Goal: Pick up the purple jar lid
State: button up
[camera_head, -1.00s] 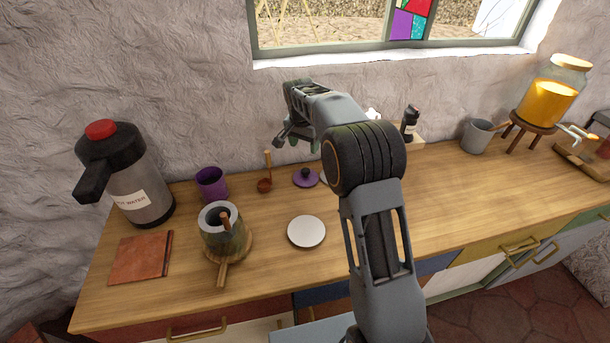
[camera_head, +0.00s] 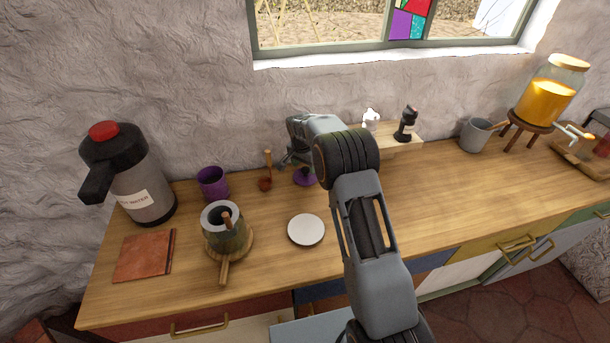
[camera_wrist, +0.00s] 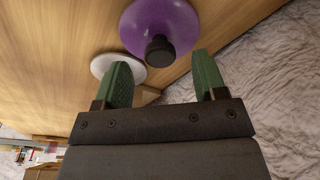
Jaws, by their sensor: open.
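The purple jar lid (camera_head: 304,178) lies on the wooden counter near the wall, partly hidden by my gripper in the head view. In the wrist view the purple jar lid (camera_wrist: 172,22) is a round disc with a dark knob (camera_wrist: 160,50) facing the camera. My gripper (camera_wrist: 162,75) is open and empty, with its green fingers apart. The knob shows between the fingertips in the picture, just beyond them. I see no contact. In the head view my gripper (camera_head: 290,162) is low, right above the lid.
A white disc (camera_head: 306,230) lies in front. A wooden block (camera_head: 400,142) with small items is to the right. The rough wall (camera_head: 200,80) is close behind.

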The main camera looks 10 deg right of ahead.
aim_at(305, 169)
jog(key=shift+w+d+f+p, duration=0.1)
jog(key=shift+f+p, duration=0.1)
jog(key=shift+f, duration=0.65)
jog(key=shift+w+d+f+p, duration=0.1)
jog(key=shift+f+p, duration=0.05)
jog(key=shift+f, duration=0.7)
jog(key=shift+c, duration=0.2)
jog(key=c, duration=1)
jog(key=shift+r, duration=0.1)
